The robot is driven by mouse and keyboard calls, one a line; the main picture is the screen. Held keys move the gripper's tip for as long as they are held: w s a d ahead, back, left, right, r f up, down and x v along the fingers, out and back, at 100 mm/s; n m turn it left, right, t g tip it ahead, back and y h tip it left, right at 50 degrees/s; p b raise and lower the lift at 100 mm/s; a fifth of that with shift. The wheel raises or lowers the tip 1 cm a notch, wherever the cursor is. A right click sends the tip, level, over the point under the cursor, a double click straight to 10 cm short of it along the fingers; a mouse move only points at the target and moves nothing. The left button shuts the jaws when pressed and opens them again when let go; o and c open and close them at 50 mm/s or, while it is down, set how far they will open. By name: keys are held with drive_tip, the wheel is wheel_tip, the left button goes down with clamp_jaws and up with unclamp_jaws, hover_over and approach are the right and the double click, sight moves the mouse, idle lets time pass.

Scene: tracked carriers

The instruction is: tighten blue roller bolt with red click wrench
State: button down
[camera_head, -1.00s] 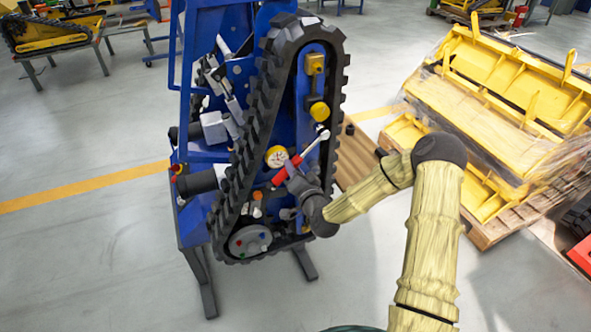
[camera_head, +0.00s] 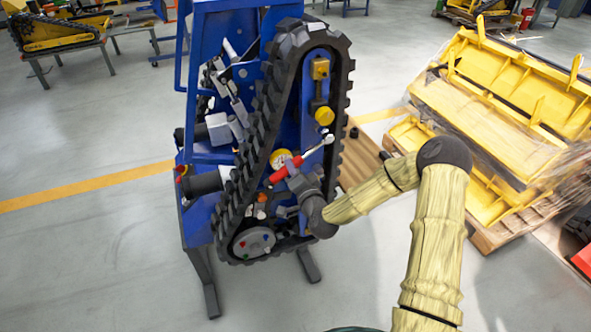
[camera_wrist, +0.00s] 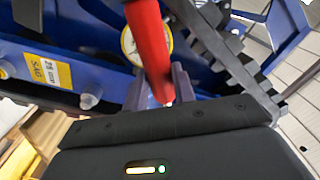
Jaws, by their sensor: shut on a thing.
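The red-handled click wrench (camera_head: 283,172) is held in my gripper (camera_head: 297,178), in front of the tracked carrier. Its metal head (camera_head: 328,138) points up and right in the head view. The wrist view shows the red handle (camera_wrist: 149,45) between the fingers of my gripper (camera_wrist: 160,88). The drive wheel (camera_head: 254,242) at the bottom of the track carries small coloured bolts, among them a blue one (camera_head: 266,238). The wrench is up and right of that wheel, apart from it. My fingers are partly hidden by my wrist in the head view.
The black track (camera_head: 258,130) loops around the blue frame and stands close to my gripper. A gauge (camera_head: 281,158) and a yellow roller (camera_head: 324,116) sit inside it. Wrapped yellow parts (camera_head: 500,100) on a pallet stand at right.

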drive_tip(key=shift+f, duration=0.1)
drive_tip(key=shift+w+d+f+n+b, duration=0.15)
drive_tip(key=shift+d+f+n+b, duration=0.3)
drive_tip(key=shift+n+b, duration=0.2)
drive_tip(key=shift+w+d+f+n+b, duration=0.1)
drive_tip(key=shift+d+f+n+b, duration=0.25)
drive_tip(key=shift+f+n+b, duration=0.3)
drive_tip(key=shift+r, duration=0.1)
drive_tip(key=shift+w+d+f+n+b, duration=0.15)
drive_tip(key=shift+d+f+n+b, duration=0.3)
drive_tip(key=shift+b, duration=0.25)
